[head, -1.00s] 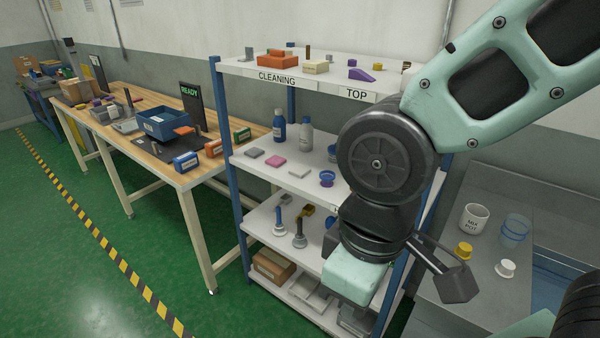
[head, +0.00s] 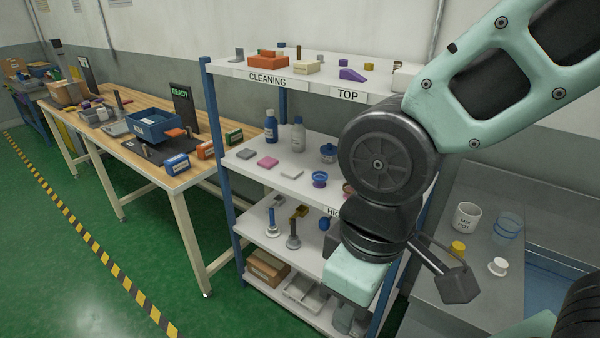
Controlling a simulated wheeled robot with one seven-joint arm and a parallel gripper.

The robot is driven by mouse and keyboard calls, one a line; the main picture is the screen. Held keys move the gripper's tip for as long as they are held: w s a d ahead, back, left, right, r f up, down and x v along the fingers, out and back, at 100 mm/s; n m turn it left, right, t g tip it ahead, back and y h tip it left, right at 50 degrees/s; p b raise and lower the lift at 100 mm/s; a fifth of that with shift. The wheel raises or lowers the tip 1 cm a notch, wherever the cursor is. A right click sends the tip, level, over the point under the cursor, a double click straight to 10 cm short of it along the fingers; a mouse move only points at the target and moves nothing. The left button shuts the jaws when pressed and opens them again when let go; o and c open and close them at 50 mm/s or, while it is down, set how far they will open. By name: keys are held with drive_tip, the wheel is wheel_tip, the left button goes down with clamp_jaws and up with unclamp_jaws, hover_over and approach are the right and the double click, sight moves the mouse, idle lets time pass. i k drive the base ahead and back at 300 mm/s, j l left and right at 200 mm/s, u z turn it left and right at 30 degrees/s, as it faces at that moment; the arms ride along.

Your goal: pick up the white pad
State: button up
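The white pad (head: 292,171) is a small, flat, pale block lying on the middle shelf of the rack. It is the rightmost in a row with a pink pad (head: 268,162) and a grey pad (head: 246,154). My gripper (head: 455,283) shows in part as a dark piece at the lower right of my wrist. It is to the right of and below the pad in the picture, apart from it. My wrist hides the rest of the gripper, so its opening and anything in it cannot be seen.
A work table (head: 175,178) is at left. A sink counter (head: 440,290) with a mug (head: 467,216) is at right.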

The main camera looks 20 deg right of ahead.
sight(291, 171)
drive_tip(key=j+z, duration=0.1)
drive_tip(key=z, duration=0.3)
drive_tip(key=i+j+z, duration=0.1)
drive_tip(key=z, duration=0.3)
drive_tip(key=j+z, duration=0.15)
drive_tip(key=z, duration=0.25)
drive_tip(key=i+j+z, duration=0.1)
drive_tip(key=j+z, duration=0.25)
drive_tip(key=j, duration=0.45)
drive_tip(key=j+z, duration=0.35)
drive_tip(key=j, duration=0.45)
drive_tip(key=k+j+z, duration=0.15)
drive_tip(key=j+z, duration=0.2)
drive_tip(key=j, duration=0.4)
drive_tip(key=k+j, duration=0.1)
drive_tip(key=j, duration=0.35)
drive_tip(key=k+j, duration=0.1)
drive_tip(key=j, duration=0.4)
drive_tip(key=k+j, duration=0.1)
drive_tip(key=j, duration=0.35)
drive_tip(key=k+j, duration=0.1)
drive_tip(key=j, duration=0.35)
drive_tip(key=k+j+z, duration=0.1)
drive_tip(key=j, duration=0.4)
